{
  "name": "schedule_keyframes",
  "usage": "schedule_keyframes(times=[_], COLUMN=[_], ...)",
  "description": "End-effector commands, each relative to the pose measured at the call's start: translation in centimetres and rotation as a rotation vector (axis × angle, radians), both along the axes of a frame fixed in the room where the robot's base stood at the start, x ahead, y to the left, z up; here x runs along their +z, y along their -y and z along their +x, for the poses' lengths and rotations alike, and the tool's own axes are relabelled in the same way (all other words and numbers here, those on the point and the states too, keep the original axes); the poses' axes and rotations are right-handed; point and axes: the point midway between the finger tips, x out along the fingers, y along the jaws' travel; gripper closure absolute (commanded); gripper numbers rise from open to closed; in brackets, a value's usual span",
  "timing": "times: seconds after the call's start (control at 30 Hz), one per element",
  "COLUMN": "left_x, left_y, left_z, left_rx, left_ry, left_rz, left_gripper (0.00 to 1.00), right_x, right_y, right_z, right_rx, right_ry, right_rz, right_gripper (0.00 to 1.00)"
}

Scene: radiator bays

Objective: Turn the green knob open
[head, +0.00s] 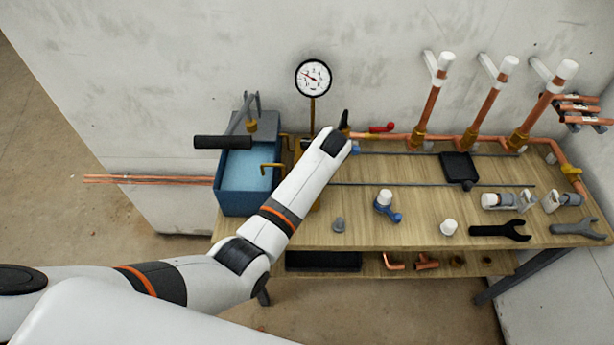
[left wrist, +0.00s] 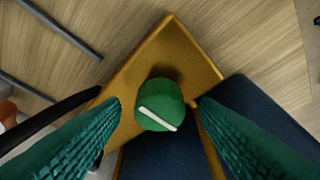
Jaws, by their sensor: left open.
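The green knob (left wrist: 160,102) has a white bar marking across it and sits on a brass-coloured block (left wrist: 178,55) in the left wrist view. The bar slants down to the right there. My left gripper (left wrist: 158,108) is open, with one teal ribbed finger on each side of the knob. A narrow gap shows beside the knob on both sides, and I cannot tell any contact. In the head view my left wrist hides the knob and most of the block. My right gripper is in neither view.
A blue water tank (head: 232,202) with a black-handled pump lever (head: 222,142) stands left of my wrist. A pressure gauge (head: 313,78) rises behind. A red-handled valve (head: 382,127) and copper pipes (head: 428,108) line the wall. Loose fittings and wrenches (head: 500,231) lie on the bench's right.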

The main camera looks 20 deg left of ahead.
Motion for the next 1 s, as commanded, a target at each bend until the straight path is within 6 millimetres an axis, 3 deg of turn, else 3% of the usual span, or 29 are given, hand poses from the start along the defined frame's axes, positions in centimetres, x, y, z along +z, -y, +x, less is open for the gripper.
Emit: schedule_keyframes(times=[0.37, 0.63, 1.0], left_x=[-0.61, -0.60, -0.48], left_y=[-0.25, -0.24, -0.22], left_z=[0.12, 0.12, 0.17], left_rx=[0.001, 0.001, 0.059], left_ry=[0.001, 0.001, -0.001], left_rz=[-0.001, -0.001, 0.000], left_gripper=[0.44, 0.87, 0.89], right_x=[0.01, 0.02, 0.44], right_y=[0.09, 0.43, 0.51], right_z=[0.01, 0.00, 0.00], right_rx=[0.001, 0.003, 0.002], right_ry=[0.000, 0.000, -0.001], right_rz=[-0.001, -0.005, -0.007], right_gripper=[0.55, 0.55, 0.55])
